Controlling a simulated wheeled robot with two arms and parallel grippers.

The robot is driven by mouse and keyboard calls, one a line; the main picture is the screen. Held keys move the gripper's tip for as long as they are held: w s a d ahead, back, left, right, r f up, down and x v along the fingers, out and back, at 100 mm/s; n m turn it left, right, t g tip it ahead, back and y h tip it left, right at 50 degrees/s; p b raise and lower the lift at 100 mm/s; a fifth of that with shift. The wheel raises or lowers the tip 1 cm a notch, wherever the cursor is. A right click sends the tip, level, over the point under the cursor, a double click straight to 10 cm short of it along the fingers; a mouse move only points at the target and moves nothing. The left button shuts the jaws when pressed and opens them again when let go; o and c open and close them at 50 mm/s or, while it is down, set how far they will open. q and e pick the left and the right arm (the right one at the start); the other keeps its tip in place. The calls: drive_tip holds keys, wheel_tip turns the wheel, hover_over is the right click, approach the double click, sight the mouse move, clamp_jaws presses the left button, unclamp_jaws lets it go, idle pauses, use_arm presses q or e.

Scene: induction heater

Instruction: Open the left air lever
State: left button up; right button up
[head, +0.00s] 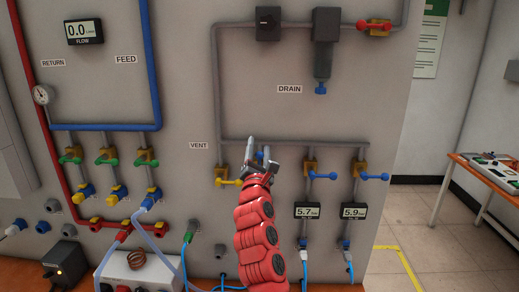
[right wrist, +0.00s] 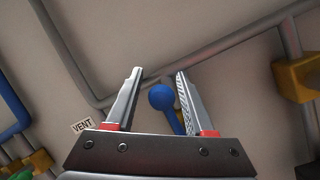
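The left air lever, a blue ball-ended handle, is mostly hidden behind my right gripper (head: 262,154) in the head view. A little blue of this lever (head: 267,152) shows between the fingers. In the right wrist view, the blue ball of the left air lever (right wrist: 162,97) lies between the two open fingers of my right gripper (right wrist: 158,75), closer to the right finger. Its shaft runs down behind the gripper body. I cannot tell whether a finger touches it. Two more blue levers, the middle one (head: 322,176) and the right one (head: 375,177), point right. My left gripper is not in view.
A yellow vent lever (head: 229,182) sits just left of my right gripper. A grey pipe (head: 300,142) runs above the valves. Two pressure displays, 5.7 (head: 307,211) and 5.9 (head: 354,211), hang below. A red lever (head: 374,26) is at the upper right.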

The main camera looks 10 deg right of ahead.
drive_tip(key=shift+o, duration=0.2)
drive_tip(key=b+v, duration=0.5)
drive_tip(key=v, duration=1.2)
drive_tip(key=shift+s+b, duration=0.2)
drive_tip(key=shift+b, duration=0.15)
